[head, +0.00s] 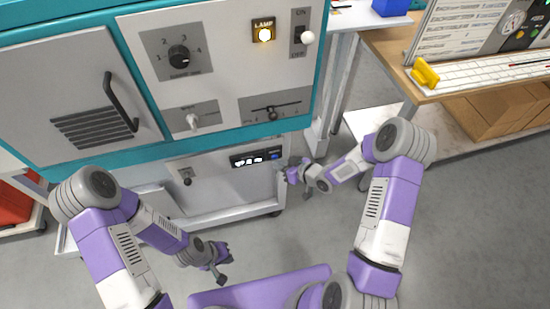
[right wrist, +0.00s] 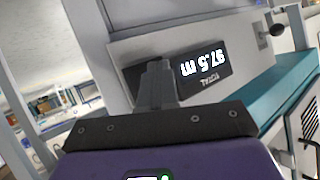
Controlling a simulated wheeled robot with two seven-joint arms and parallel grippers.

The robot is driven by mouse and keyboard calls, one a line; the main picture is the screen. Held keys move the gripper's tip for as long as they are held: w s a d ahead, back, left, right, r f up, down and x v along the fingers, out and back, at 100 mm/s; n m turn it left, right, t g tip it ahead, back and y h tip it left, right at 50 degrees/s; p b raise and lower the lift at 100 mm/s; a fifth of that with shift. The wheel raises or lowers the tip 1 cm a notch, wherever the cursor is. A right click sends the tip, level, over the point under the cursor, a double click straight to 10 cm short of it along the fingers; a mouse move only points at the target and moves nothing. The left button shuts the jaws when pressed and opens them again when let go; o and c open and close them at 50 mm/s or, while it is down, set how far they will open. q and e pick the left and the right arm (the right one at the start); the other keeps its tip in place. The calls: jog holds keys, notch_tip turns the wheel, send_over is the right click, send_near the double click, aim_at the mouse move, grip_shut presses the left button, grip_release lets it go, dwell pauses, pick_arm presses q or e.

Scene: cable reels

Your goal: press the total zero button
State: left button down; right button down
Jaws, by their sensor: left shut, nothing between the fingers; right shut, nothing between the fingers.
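The total counter (head: 247,160) is a dark display panel low on the cabinet front, with a blue button (head: 274,156) at its right end. In the right wrist view the display (right wrist: 207,68) appears upside down and reads 97.5 m, with the word TOTAL. My right gripper (head: 282,172) is shut and empty, just below and right of the blue button. In the right wrist view its fingers (right wrist: 155,83) cover the button end of the panel, so I cannot tell whether they touch it. My left gripper (head: 223,274) is shut and empty, low over the floor.
The upper cabinet carries a rotary knob (head: 179,57), a lit lamp (head: 265,34), a toggle switch (head: 307,37), a slider (head: 272,113) and a door handle (head: 121,101). A wooden desk (head: 390,45) stands at the right. Grey floor is free at the lower right.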

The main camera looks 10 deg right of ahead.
jog(key=shift+w, duration=0.4)
dwell(0.3)
jog(key=shift+s, duration=0.85)
jog(key=s, duration=0.5)
jog(key=shift+d, duration=0.1)
dwell(0.9)
